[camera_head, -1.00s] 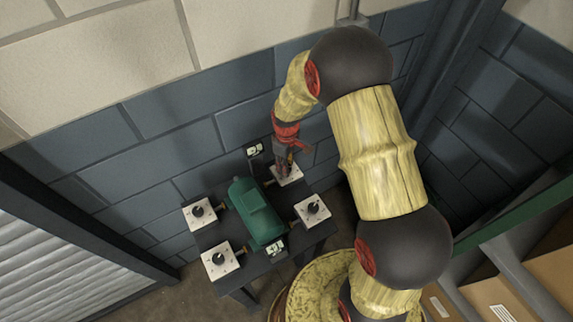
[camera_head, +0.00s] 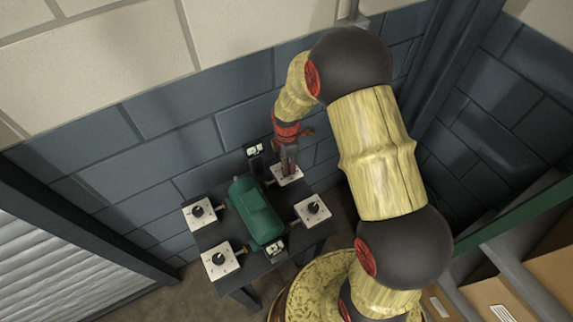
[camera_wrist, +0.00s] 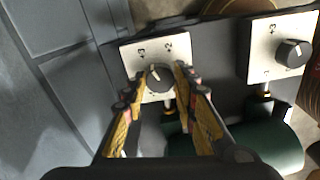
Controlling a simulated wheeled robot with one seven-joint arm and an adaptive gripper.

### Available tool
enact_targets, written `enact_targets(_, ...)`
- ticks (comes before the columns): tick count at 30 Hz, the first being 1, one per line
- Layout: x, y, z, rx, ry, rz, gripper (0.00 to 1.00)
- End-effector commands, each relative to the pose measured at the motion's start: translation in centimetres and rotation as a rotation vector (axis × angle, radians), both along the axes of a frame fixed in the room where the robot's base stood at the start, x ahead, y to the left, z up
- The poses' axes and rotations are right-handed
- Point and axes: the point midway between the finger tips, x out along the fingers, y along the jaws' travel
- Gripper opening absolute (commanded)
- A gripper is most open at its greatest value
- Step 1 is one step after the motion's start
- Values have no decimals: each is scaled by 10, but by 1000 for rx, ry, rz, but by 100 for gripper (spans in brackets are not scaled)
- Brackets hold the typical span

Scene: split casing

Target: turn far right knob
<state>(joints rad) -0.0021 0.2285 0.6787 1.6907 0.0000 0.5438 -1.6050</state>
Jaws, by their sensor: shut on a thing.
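The far right knob (camera_wrist: 158,78) is a round black knob with a pale pointer line, on a white plate (camera_wrist: 150,50) with numbers. In the head view the same plate (camera_head: 285,178) is at the back right of the black table, and its knob is mostly hidden by my gripper. My gripper (camera_wrist: 165,70) points down at the plate with one finger on each side of the knob, shut on it. My gripper also shows in the head view (camera_head: 288,171). The pointer leans up and slightly left in the wrist view.
A green casing (camera_head: 258,215) lies mid-table. Other knob plates stand at near right (camera_head: 313,209), far left (camera_head: 201,211) and near left (camera_head: 219,260). Small display boxes sit behind (camera_head: 255,150) and in front (camera_head: 275,248) of the casing. A blue block wall (camera_head: 150,170) rises close behind.

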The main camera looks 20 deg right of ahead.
Motion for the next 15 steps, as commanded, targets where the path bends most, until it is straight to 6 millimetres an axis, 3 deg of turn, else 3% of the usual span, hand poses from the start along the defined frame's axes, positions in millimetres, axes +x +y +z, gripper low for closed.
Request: enact_targets(15,1,0,1,0,-3,172,3)
